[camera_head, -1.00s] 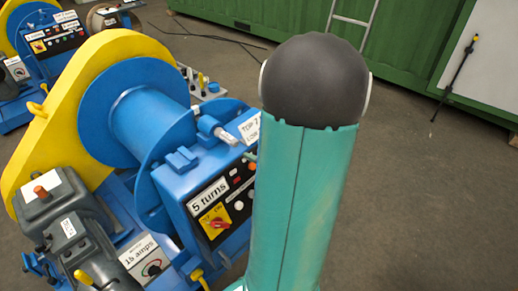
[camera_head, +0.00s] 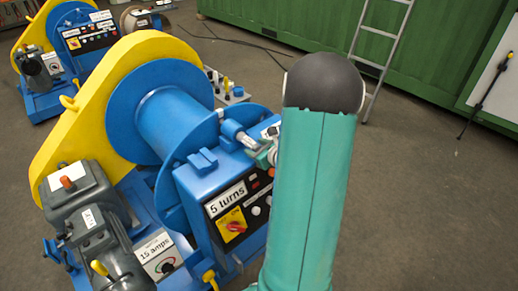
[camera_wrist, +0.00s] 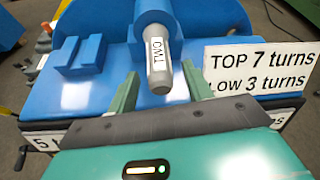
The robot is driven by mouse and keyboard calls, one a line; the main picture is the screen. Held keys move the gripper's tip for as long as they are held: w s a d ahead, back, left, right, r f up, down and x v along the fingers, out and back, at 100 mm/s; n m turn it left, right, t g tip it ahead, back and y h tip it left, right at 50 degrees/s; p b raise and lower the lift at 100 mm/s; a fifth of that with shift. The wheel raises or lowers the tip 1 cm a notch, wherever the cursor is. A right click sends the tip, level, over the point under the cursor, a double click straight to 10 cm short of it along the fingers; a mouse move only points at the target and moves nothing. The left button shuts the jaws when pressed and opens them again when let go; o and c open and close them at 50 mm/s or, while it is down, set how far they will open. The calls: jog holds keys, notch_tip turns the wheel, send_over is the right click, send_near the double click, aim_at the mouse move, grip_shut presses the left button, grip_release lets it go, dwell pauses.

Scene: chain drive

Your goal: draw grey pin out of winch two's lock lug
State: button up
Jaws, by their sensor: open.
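In the head view the pin (camera_head: 246,140) shows as a small grey end on top of the blue winch housing. My gripper (camera_wrist: 163,80) is open, its two green fingers on either side of the pin's outer end, with gaps visible on both sides. In the head view my gripper (camera_head: 264,153) is close to the pin, mostly hidden behind my arm.
A blue block (camera_wrist: 80,57) stands left of the pin. A white sign (camera_wrist: 258,68) reading "TOP 7 turns, LOW 3 turns" stands to its right. The winch has a blue drum (camera_head: 175,110) and yellow guard (camera_head: 75,125).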

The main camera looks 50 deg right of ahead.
grip_shut()
jog(key=s+a, duration=0.2)
jog(key=s, duration=1.6)
jog(key=shift+s, duration=0.15)
dwell(2.3)
